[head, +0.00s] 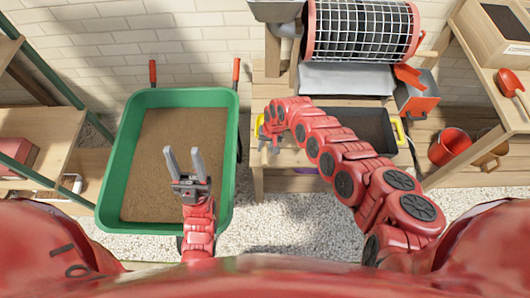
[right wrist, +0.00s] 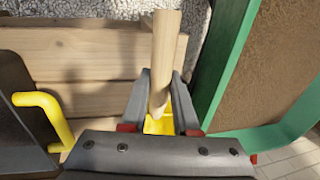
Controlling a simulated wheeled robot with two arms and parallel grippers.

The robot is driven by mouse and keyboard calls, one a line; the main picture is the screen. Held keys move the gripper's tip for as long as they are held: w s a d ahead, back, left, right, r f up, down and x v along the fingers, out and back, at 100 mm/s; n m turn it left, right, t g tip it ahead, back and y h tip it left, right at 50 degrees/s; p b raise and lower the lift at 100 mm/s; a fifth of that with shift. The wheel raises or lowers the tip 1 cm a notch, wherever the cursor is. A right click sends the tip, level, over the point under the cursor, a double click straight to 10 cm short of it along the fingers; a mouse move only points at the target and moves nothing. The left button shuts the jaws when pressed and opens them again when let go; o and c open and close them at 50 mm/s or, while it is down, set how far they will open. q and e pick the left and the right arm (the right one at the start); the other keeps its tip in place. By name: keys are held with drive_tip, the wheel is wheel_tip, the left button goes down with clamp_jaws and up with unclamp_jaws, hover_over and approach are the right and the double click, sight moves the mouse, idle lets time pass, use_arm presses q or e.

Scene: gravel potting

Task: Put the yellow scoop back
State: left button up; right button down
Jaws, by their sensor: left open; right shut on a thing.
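The yellow scoop has a pale wooden handle (right wrist: 165,50), which stands between the fingers of my right gripper (right wrist: 160,85) in the right wrist view. A bit of its yellow part (right wrist: 158,126) shows low between the fingers; the rest is hidden. My right gripper is shut on the scoop. In the head view my right gripper (head: 270,146) is over the left end of the wooden bench (head: 285,184). A yellow piece (head: 259,126) shows beside it; I cannot tell if it is scoop or tray handle. My left gripper (head: 184,156) is open and empty over the wheelbarrow.
The green wheelbarrow (head: 113,170) full of brown soil (head: 165,135) stands left of the bench. A dark tray (head: 372,128) with a yellow handle (right wrist: 45,112) is on the bench, partly behind my right arm. A mesh drum (head: 362,30) stands behind. A red scoop (head: 510,84) lies on the right shelf.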

drive_tip(key=shift+f+b, duration=0.7)
drive_tip(key=shift+f, duration=0.9)
drive_tip(key=shift+f, duration=0.15)
drive_tip(key=c, duration=0.7)
unclamp_jaws()
